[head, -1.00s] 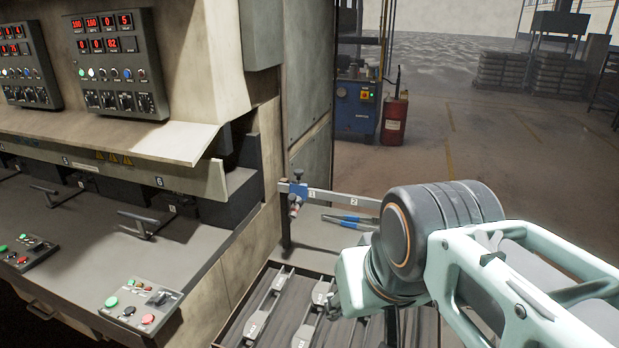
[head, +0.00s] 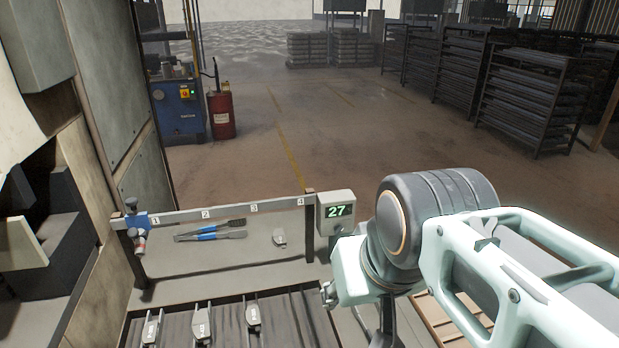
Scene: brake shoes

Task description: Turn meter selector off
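A grey meter box (head: 328,199) with a lit green display (head: 340,211) reading 27 stands at the right end of the numbered rail. Its lower part lies close to my arm in the picture, and I cannot make out the selector or its setting. My arm comes in from the right, with its wrist just right of and below the meter. A dark part of my gripper (head: 388,322) shows below the wrist at the bottom edge. Its fingertips are not clearly seen, so I cannot tell whether it is open or shut.
A rail (head: 222,210) marked 1 to 4 has a blue fitting (head: 136,221) at its left end. A blue machine (head: 178,110) and red canister (head: 221,113) stand behind. The floor beyond is open.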

